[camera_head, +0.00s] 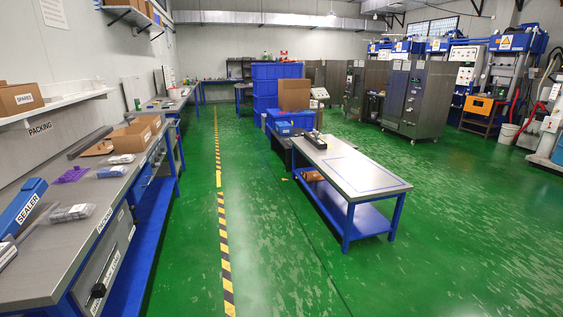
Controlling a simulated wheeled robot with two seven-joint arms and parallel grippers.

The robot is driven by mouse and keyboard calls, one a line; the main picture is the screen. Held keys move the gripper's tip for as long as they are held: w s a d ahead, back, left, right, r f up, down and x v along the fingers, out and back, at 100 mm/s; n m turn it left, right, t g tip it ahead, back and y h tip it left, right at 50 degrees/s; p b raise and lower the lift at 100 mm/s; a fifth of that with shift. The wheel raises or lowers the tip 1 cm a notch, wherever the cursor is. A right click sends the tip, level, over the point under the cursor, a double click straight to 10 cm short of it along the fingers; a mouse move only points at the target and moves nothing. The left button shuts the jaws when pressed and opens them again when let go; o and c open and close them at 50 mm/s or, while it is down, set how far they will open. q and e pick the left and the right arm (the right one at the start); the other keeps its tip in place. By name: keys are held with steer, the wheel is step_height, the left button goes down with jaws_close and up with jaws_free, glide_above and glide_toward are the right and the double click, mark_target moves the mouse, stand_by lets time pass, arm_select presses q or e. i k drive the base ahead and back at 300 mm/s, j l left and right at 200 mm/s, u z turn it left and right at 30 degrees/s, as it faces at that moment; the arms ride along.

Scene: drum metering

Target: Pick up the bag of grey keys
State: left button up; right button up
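A clear bag with grey contents (71,213) lies flat on the grey-topped packing bench (45,262) at the left, near its front edge and beside the blue sealer. The contents look like small grey keys, but they are too small to tell for sure. Farther back on the same bench lie a bag with bluish contents (112,172) and a paler bag (121,159). Neither of my grippers is in view.
The blue sealer (24,207), purple pieces (72,175) and an open cardboard box (128,138) share the bench. A shelf (60,104) hangs above it. Green floor is free between the bench and the low blue-framed table (352,178), crossed by a yellow-black line (224,240).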

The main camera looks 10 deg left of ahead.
mark_target(82, 211)
steer(key=i+u, duration=0.1)
steer(key=i, duration=0.6)
steer(key=i+l+u, duration=0.1)
steer(key=i, duration=0.6)
steer(key=i+l+u, duration=0.1)
steer(key=i, duration=0.6)
steer(key=i+l+u, duration=0.15)
steer(key=i+u, duration=0.3)
steer(key=i+l+u, duration=0.25)
steer(key=u, duration=0.15)
steer(key=i+l+u, duration=0.3)
steer(key=l+u, duration=0.15)
steer(key=i+l+u, duration=0.2)
steer(key=l+u, duration=0.25)
steer(key=i+l+u, duration=0.1)
steer(key=l, duration=0.15)
steer(key=i+l+u, duration=0.1)
steer(key=l, duration=0.2)
